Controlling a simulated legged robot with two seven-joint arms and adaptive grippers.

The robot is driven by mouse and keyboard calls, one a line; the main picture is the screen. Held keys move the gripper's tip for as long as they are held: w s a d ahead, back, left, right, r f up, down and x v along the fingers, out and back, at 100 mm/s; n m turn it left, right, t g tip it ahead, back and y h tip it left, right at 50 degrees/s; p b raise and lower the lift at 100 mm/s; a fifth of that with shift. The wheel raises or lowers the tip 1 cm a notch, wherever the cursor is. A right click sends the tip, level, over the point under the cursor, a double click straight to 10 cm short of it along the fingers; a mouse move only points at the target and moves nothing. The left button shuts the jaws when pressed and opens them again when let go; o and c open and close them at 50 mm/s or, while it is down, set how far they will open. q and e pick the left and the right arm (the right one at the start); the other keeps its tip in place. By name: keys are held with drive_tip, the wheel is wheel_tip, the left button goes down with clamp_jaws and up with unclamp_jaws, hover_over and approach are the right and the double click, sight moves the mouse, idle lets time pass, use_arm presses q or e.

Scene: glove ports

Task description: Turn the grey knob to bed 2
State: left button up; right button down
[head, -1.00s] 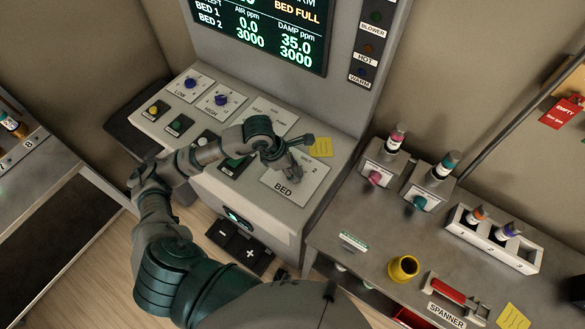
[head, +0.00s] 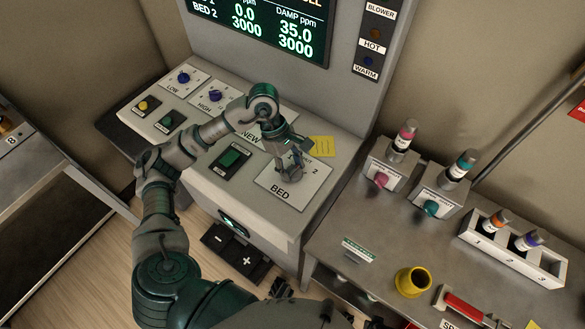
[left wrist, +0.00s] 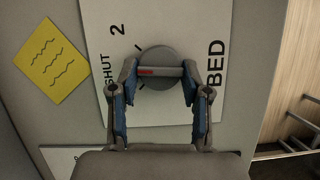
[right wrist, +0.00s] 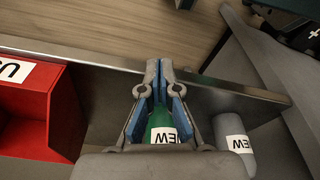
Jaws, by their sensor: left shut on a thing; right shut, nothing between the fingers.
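The grey knob (left wrist: 158,68) sits on a white plate (left wrist: 180,108) marked BED, 2 and SHUT. Its red mark is at the left end of its bar in the left wrist view, on the side of the word SHUT. My left gripper (left wrist: 160,72) is shut on the knob, one finger at each end of the bar. In the head view my left gripper (head: 290,170) stands over the plate (head: 288,198) and mostly hides the knob. My right gripper (right wrist: 164,75) is shut and empty, above a green bottle (right wrist: 163,125) labelled NEW.
A yellow note (head: 321,146) lies beside the plate. A green-lit switch (head: 230,158) and blue knobs (head: 216,96) share the console. A bench at right carries bottles, a white rack (head: 545,268) and a yellow cup (head: 412,281). A red bin (right wrist: 35,115) and grey bottle (right wrist: 234,140) flank my right gripper.

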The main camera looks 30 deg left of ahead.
use_arm(q)
drive_tip(key=m+b, duration=0.1)
drive_tip(key=m+g+b, duration=0.1)
drive_tip(key=m, duration=0.1)
drive_tip(key=m+y+b, duration=0.1)
drive_tip(key=m, duration=0.1)
drive_tip(key=shift+w+d+g, duration=0.1)
drive_tip(key=shift+w+g, duration=0.15)
drive_tip(key=shift+g, duration=0.15)
drive_tip(key=shift+m, duration=0.8)
drive_tip(key=shift+m+g+y, duration=0.3)
drive_tip(key=shift+m, duration=0.2)
use_arm(e)
wheel_tip(320, 180, up, 11)
drive_tip(key=shift+w, duration=0.3)
use_arm(q)
drive_tip(key=shift+m, duration=0.3)
use_arm(e)
drive_tip(key=shift+d+r, duration=0.1)
drive_tip(key=shift+r, duration=0.05)
use_arm(q)
drive_tip(key=o, duration=1.1)
drive_tip(key=shift+w, duration=0.1)
use_arm(e)
drive_tip(key=shift+w, duration=0.1)
use_arm(q)
drive_tip(key=shift+o, duration=0.2)
